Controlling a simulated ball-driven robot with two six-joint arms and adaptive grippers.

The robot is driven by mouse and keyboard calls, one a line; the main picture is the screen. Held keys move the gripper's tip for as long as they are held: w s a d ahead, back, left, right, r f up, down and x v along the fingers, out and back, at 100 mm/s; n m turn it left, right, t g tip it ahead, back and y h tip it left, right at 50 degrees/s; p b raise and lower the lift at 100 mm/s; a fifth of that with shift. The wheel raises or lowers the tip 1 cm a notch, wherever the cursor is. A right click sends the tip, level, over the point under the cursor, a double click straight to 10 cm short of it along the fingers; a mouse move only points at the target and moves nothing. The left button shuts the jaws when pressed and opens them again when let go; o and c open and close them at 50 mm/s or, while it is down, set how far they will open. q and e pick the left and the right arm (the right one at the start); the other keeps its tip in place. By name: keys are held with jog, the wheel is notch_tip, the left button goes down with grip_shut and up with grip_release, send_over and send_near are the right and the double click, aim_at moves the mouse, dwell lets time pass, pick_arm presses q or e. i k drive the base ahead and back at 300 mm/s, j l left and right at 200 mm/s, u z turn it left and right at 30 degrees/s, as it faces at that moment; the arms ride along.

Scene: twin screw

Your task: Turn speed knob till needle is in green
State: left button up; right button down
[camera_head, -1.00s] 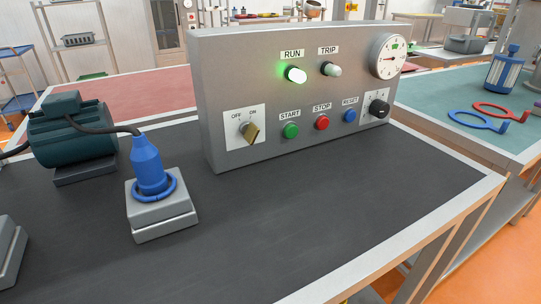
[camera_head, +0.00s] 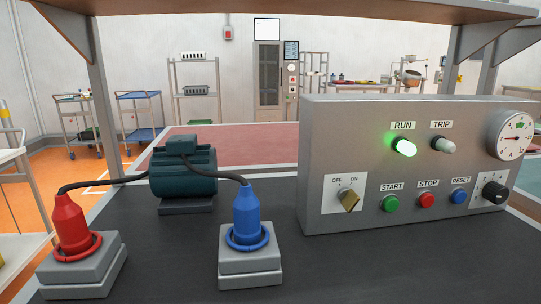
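The black speed knob (camera_head: 495,192) sits on a white plate at the lower right of the grey control panel (camera_head: 325,140). The round white gauge (camera_head: 513,136) is above it, with a small green patch near its top. The needle is thin and too small to read for certain. The green RUN lamp (camera_head: 404,147) is lit, and the TRIP lamp (camera_head: 443,145) looks unlit. The brass OFF/ON switch (camera_head: 348,199) is turned slantwise. Neither of my grippers shows in the head view.
START (camera_head: 391,204), STOP (camera_head: 426,200) and RESET (camera_head: 459,196) buttons line the panel. Left of it stand a teal motor (camera_head: 184,176), a red plug (camera_head: 72,222) and a blue plug (camera_head: 247,212) in grey sockets. The dark bench top (camera_head: 345,265) before the panel is clear. A shelf edge (camera_head: 330,11) crosses above.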

aim_at(495, 193)
jog(key=z, duration=1.3)
jog(key=k+l+u, duration=0.15)
jog(key=u, duration=0.3)
jog(key=k+l+u, duration=0.25)
jog(key=u, duration=0.25)
